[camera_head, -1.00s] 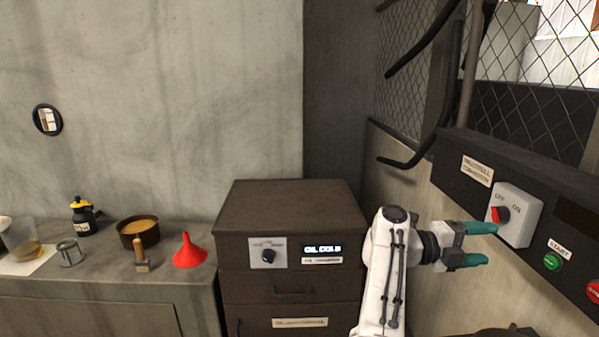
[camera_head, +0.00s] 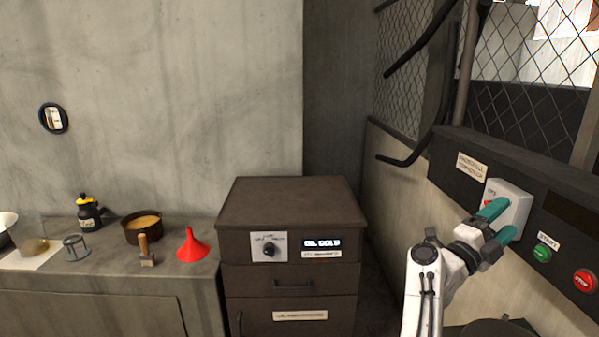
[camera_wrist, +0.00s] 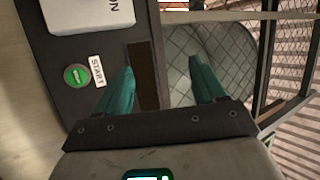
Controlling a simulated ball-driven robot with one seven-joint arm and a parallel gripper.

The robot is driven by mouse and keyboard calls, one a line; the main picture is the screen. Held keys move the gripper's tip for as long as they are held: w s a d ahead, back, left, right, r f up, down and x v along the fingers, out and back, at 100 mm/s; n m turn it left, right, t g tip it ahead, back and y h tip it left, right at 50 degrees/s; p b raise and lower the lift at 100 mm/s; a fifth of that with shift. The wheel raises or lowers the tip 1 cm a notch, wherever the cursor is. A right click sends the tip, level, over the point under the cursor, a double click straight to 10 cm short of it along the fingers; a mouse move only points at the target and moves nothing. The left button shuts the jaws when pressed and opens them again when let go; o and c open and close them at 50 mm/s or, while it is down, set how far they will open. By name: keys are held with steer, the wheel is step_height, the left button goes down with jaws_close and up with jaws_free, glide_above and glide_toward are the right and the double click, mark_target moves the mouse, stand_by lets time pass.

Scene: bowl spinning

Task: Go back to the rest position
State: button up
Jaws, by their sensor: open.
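My gripper (camera_head: 502,222) is open, its two teal fingers apart, in front of the grey switch box (camera_head: 512,200) on the right-hand control panel. A finger partly covers the red switch knob (camera_head: 487,204) in the head view; whether they touch cannot be told. In the wrist view my gripper (camera_wrist: 163,85) shows both fingers spread with nothing between them. There the switch box (camera_wrist: 90,12) is at the upper left, and the green start button (camera_wrist: 76,76) is left of the fingers.
The dark control panel (camera_head: 463,140) carries a red stop button (camera_head: 585,281) at the right. A dark cabinet (camera_head: 290,204) stands in the middle. The counter (camera_head: 100,270) at left holds a red funnel (camera_head: 192,247), a brown bowl (camera_head: 141,229) and a black-and-yellow bottle (camera_head: 88,215).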

steer(key=s+a+f+n+t+y, duration=0.3)
steer(key=s+a+f+n+y, duration=0.3)
steer(key=f+n+y, duration=0.65)
steer(key=s+a+f+n+t+y, duration=0.3)
steer(key=s+a+f+n+y, duration=0.3)
steer(key=n+y, duration=0.65)
steer(key=s+f+n+g+h, duration=0.1)
steer(key=s+f+g, duration=0.3)
steer(key=s, duration=0.7)
steer(key=s+a+f+n+g+h, duration=0.1)
steer(key=s+f+g, duration=0.4)
steer(key=s+f, duration=0.3)
steer(key=s+a+f+n+g+h, duration=0.1)
steer(key=s+f+g, duration=0.4)
steer(key=s, duration=1)
steer(key=shift+s+a+f+h, duration=0.15)
steer(key=shift+s+f+h, duration=0.25)
steer(key=shift+f+h, duration=0.15)
steer(key=shift+c, duration=0.4)
